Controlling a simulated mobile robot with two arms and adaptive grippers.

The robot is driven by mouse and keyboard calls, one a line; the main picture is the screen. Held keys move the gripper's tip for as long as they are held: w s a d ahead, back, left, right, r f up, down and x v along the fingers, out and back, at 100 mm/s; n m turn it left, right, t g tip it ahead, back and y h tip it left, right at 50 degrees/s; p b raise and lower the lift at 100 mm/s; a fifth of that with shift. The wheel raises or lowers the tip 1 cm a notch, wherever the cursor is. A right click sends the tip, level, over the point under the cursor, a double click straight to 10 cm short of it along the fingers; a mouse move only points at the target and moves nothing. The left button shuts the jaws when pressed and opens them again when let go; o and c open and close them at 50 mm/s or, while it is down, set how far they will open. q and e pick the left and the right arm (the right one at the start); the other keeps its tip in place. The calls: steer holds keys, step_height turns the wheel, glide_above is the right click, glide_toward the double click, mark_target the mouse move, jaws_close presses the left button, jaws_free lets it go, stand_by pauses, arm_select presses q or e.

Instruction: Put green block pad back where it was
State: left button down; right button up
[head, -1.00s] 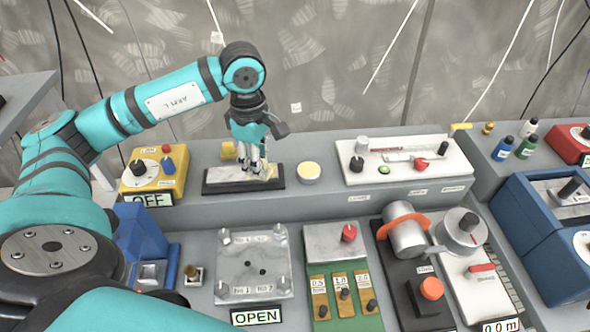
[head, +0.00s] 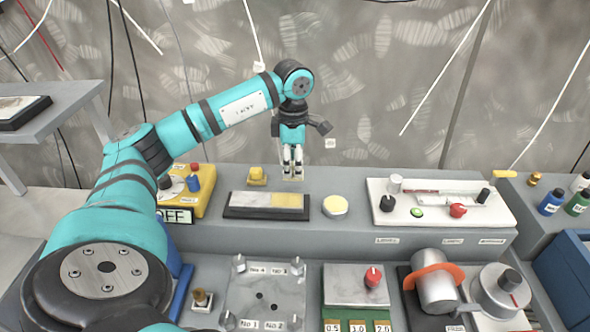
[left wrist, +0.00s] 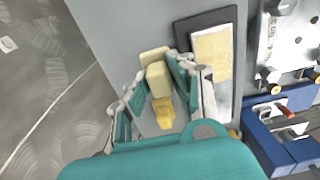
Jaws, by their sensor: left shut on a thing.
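My left gripper (head: 292,176) points down behind the dark-edged tray (head: 233,214) on the grey bench. It is shut on a small pale yellow block pad (left wrist: 158,80), which shows between the fingers in the left wrist view. The pad looks cream-yellow rather than green. Whether it touches the bench is unclear. The tray's top is part grey-white and part pale yellow, and it lies just right of the fingers in the left wrist view (left wrist: 236,20). A yellow stand (head: 257,177) is left of the gripper. My right gripper is in neither view.
A round pale yellow disc (head: 335,206) is right of the tray. A white panel with knobs (head: 460,218) is further right, and a yellow switch box (head: 205,202) is at left. The wall is close behind the bench. A side table (head: 70,108) is at far left.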

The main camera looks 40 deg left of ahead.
mark_target(294, 183)
arm_select(q)
steer(key=shift+w+a+f, duration=0.1)
steer(key=shift+w+a, duration=0.45)
steer(key=shift+w, duration=0.3)
step_height(294, 183, down, 4)
steer(key=b, duration=0.3)
steer(key=shift+a, duration=0.1)
steer(key=shift+r, duration=0.25)
steer(key=shift+f, duration=0.15)
steer(key=c, duration=1.2)
jaws_free()
steer(key=shift+o, duration=0.2)
